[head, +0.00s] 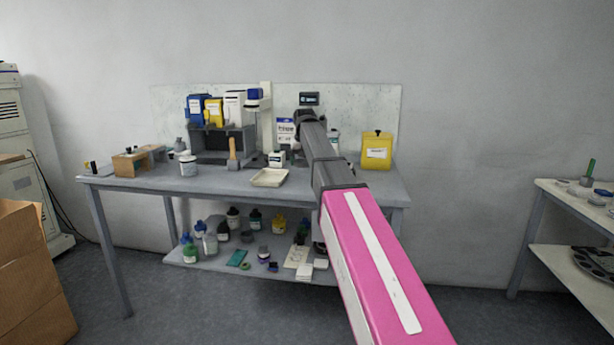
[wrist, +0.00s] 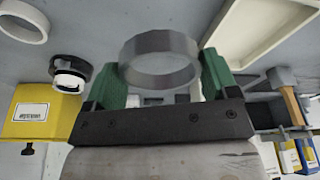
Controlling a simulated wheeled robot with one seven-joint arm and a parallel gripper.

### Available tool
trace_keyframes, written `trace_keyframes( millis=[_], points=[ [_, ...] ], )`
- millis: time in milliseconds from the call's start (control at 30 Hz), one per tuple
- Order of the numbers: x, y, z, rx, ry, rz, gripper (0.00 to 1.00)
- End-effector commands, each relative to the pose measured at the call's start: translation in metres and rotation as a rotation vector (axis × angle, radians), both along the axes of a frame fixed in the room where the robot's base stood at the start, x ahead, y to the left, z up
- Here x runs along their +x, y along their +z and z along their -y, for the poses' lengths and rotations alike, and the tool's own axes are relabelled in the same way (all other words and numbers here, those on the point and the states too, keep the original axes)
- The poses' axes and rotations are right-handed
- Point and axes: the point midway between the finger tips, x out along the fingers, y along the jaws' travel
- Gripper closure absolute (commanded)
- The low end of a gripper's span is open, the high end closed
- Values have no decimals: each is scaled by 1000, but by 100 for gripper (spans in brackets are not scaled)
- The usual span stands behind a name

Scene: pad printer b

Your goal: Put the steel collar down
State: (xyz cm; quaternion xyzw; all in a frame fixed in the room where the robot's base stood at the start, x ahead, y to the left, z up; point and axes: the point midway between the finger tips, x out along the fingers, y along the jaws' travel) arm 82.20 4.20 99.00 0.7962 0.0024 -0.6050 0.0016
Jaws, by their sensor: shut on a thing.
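The steel collar (wrist: 160,42), a plain grey ring, shows in the middle of the wrist view. My gripper (wrist: 162,74) has green fingers, one at each side of the collar, and is shut on it. The grey bench top (wrist: 120,14) shows behind the collar; I cannot tell how much gap there is between them. In the head view my own arm reaches over the right part of the bench (head: 225,186) and hides the gripper and the collar.
A cream tray (head: 269,178) lies near the bench front; it also shows in the wrist view (wrist: 235,52). A yellow container (head: 377,153) stands at the back right. In the wrist view, a white ring (wrist: 40,31) and a black-and-white round part (wrist: 70,78) lie left of the collar.

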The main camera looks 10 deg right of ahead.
Motion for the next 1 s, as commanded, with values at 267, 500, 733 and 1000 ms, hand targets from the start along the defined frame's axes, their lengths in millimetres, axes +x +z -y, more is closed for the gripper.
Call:
trace_keyframes(
  millis=[267,500,733,1000],
  points=[
    [23,-26,37,0,-1,0,41],
    [24,-38,43,0,1,0,41],
    [24,-67,42,0,1,0,41],
    [25,-70,42,-1,0,1,41]
  ],
)
